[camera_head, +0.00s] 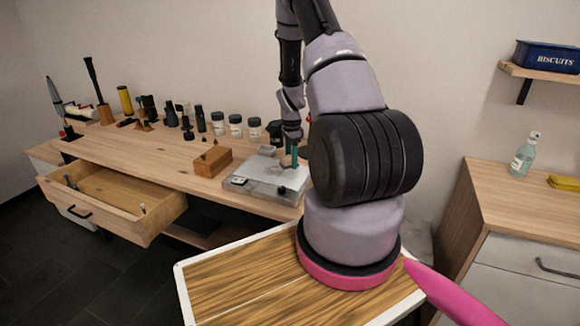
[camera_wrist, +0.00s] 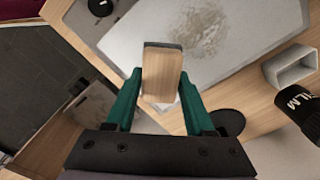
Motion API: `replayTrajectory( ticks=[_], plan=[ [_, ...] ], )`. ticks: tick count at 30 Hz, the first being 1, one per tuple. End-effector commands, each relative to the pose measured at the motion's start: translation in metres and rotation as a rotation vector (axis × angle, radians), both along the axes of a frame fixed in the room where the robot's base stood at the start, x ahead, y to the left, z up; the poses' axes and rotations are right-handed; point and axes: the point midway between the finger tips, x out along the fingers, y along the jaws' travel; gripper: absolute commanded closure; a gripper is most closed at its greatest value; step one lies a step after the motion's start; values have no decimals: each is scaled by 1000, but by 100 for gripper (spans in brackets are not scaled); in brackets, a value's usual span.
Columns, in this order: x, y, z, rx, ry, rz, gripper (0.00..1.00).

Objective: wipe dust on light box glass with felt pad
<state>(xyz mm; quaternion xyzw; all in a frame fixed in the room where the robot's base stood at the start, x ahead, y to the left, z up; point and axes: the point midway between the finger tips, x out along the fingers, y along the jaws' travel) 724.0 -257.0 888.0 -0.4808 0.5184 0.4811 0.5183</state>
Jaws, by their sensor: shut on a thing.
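The light box (camera_head: 262,183) lies on the workbench, a flat pale panel with a light grey glass top. The glass also fills the upper part of the wrist view (camera_wrist: 262,30), where a patch of brownish dust (camera_wrist: 200,32) shows. My gripper (camera_wrist: 160,88), with green fingers, is shut on the felt pad (camera_wrist: 162,72), a small wooden block with a greyish edge. The pad is held over the near side of the glass, below the dust in the wrist view; whether it touches is unclear. In the head view my gripper (camera_head: 291,156) is over the light box, partly hidden by my arm.
A wooden box (camera_head: 213,161) stands left of the light box. Several jars (camera_head: 236,126) and dark bottles line the back. A hollow grey block (camera_wrist: 292,68) and black film canister (camera_wrist: 300,104) are close on the right in the wrist view. An open drawer (camera_head: 120,205) juts out in front.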

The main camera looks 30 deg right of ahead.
Motion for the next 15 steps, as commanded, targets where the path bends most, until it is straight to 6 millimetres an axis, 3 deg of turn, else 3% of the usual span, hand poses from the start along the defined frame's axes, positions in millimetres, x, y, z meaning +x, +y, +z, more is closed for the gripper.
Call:
replayTrajectory(
  ticks=[9,15],
  plan=[
    [1,-7,29,-1,-1,0,100],
    [0,-9,36,0,0,1,100]
  ],
)
